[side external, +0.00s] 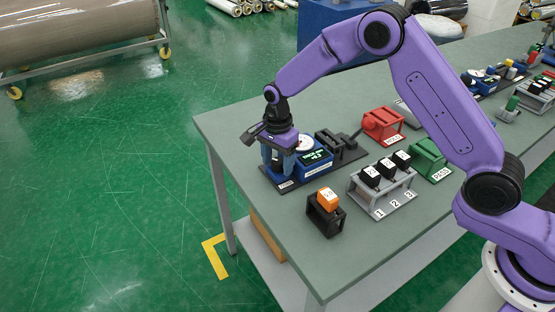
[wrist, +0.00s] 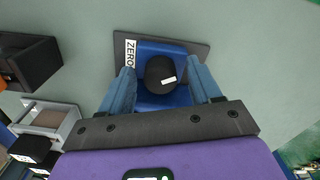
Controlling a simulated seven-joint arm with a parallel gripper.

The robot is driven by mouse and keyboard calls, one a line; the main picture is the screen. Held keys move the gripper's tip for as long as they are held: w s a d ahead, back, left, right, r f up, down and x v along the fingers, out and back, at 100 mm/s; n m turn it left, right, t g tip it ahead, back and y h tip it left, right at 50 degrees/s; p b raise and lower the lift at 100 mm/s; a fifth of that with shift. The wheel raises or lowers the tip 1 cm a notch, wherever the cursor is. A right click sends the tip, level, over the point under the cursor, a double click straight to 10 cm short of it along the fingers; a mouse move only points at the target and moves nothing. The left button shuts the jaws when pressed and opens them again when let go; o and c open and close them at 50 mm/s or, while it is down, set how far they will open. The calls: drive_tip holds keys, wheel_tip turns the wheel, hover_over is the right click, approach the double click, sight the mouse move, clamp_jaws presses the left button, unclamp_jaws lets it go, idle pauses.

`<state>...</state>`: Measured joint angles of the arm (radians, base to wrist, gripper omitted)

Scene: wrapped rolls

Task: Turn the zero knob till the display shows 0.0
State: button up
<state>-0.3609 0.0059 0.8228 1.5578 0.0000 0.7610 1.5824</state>
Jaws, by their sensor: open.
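The zero knob (wrist: 160,75) is a round black knob with a white mark, on a blue block beside a ZERO label (wrist: 130,54). My gripper (wrist: 164,72) is open, with one blue finger on each side of the knob. I cannot tell whether the fingers touch it. In the side view my gripper (side external: 277,162) is low over the left end of the blue gauge unit and hides the knob. The display (side external: 315,155) is lit; its number looks like 0.3, with the sign too small to be sure. In the wrist view only the display's edge (wrist: 148,174) shows.
A black stand with an orange block (side external: 327,200) is in front. A grey numbered rack (side external: 380,197) holds several black blocks. A red box (side external: 384,124) and a green box (side external: 430,157) stand farther right. The table's left edge is near the gauge.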

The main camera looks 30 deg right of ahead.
sight(278, 161)
drive_tip(key=c, duration=1)
drive_tip(key=shift+n, duration=1.5)
drive_tip(key=shift+c, duration=0.2)
drive_tip(key=o, duration=1)
drive_tip(key=shift+o, duration=0.2)
drive_tip(key=shift+r, duration=0.1)
wheel_tip(278, 161, up, 17)
drive_tip(key=shift+r, duration=0.15)
